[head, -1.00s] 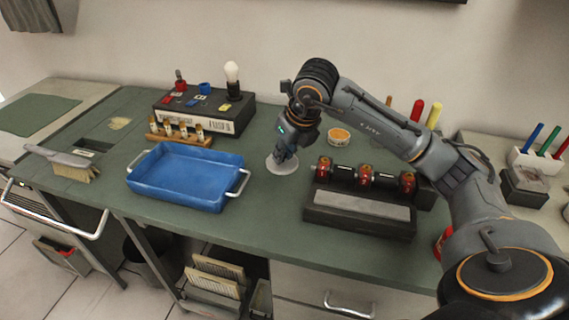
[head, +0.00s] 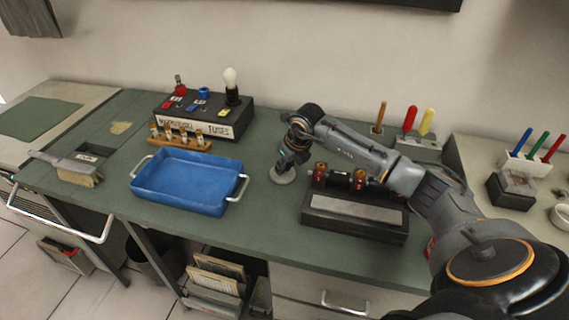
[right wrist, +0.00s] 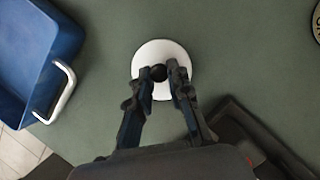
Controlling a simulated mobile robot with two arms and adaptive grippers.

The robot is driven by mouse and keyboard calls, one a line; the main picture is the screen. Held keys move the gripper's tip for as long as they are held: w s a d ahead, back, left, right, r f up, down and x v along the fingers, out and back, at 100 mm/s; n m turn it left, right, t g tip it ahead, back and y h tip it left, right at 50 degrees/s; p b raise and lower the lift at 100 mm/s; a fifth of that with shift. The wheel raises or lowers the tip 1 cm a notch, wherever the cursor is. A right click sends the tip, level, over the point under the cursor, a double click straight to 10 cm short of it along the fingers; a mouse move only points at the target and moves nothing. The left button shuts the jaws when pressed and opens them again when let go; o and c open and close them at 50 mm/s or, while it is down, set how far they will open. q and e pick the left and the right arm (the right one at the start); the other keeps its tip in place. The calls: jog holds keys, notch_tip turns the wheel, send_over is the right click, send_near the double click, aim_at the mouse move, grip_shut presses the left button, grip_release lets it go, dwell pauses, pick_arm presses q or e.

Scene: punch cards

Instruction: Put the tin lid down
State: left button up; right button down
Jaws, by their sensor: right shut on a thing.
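The tin lid (head: 284,177) is a pale round disc at the middle of the green worktop, between the blue tray and the dark roller block. In the right wrist view the lid (right wrist: 150,54) is white with a dark round knob at its centre. My right gripper (right wrist: 161,75) is shut on this knob, one finger on each side. In the head view the right gripper (head: 283,165) points down over the lid and partly covers it. The lid looks level, at or close to the worktop; I cannot tell if it touches. My left gripper is not in view.
The blue tray (head: 180,203) with metal handles stands left of the lid. The dark roller block (head: 355,225) is close on the right. A fuse box (head: 180,118) and a wooden fuse rack (head: 200,144) stand behind the tray. Bare worktop (head: 265,220) lies in front of the lid.

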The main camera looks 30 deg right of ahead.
jog(key=shift+f, duration=0.25)
jog(key=c, duration=1.5)
grip_release()
jog(key=shift+r, duration=0.1)
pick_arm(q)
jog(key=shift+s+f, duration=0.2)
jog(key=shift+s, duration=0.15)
pick_arm(e)
jog(key=shift+o, duration=1.2)
jog(key=shift+r, duration=0.2)
jog(key=shift+s+r, duration=0.1)
jog(key=shift+r, duration=0.15)
pick_arm(q)
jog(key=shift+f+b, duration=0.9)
jog(key=shift+b, duration=0.15)
pick_arm(e)
jog(key=v, duration=1.1)
jog(key=shift+r, duration=0.2)
jog(key=shift+s, duration=0.1)
